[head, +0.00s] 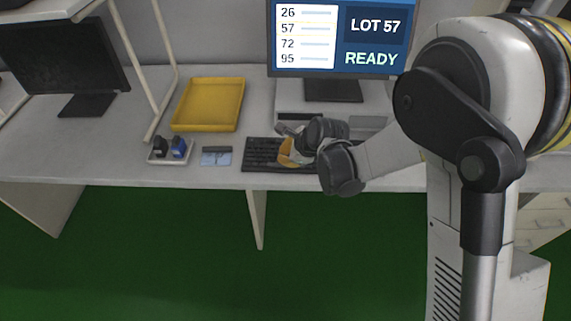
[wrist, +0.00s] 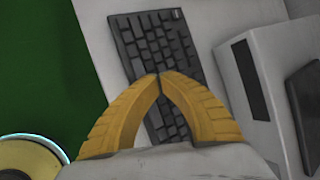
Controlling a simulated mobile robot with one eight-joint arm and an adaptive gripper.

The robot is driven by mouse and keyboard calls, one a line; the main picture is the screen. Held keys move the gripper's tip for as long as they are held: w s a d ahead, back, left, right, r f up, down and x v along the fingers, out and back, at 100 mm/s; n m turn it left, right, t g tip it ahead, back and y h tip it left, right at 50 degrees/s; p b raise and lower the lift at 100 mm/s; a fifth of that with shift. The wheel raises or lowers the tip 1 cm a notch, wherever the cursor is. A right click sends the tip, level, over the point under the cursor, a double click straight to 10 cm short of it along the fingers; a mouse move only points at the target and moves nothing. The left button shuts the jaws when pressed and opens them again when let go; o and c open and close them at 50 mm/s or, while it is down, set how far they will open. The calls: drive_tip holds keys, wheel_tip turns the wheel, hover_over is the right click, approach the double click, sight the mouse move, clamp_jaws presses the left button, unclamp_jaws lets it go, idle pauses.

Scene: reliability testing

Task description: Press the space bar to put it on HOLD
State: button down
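A dark keyboard (head: 263,152) lies on the grey desk in front of the monitor. It also shows in the wrist view (wrist: 145,40), lying at a slant. My gripper (head: 288,155) is over the keyboard's right part in the head view. In the wrist view its yellow fingers (wrist: 160,78) meet at the tips, with nothing seen between them. I cannot tell whether the tips touch the keys. The monitor (head: 380,57) shows LOT 57 and READY.
A yellow tray (head: 208,104), a small holder with dark items (head: 170,150) and a blue-white card (head: 216,157) lie left of the keyboard. A grey box (head: 290,97) stands behind it under the monitor. A dark screen (head: 62,58) stands far left.

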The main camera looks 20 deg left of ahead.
idle(0.3)
drive_tip(key=shift+f+b, duration=0.45)
drive_tip(key=shift+f, duration=0.35)
idle(0.6)
drive_tip(key=shift+r, duration=0.15)
drive_tip(key=shift+r+p, duration=0.3)
drive_tip(key=shift+r, duration=0.35)
drive_tip(key=shift+r, duration=0.15)
drive_tip(key=shift+r+p, duration=1.65)
drive_tip(key=shift+r, duration=0.7)
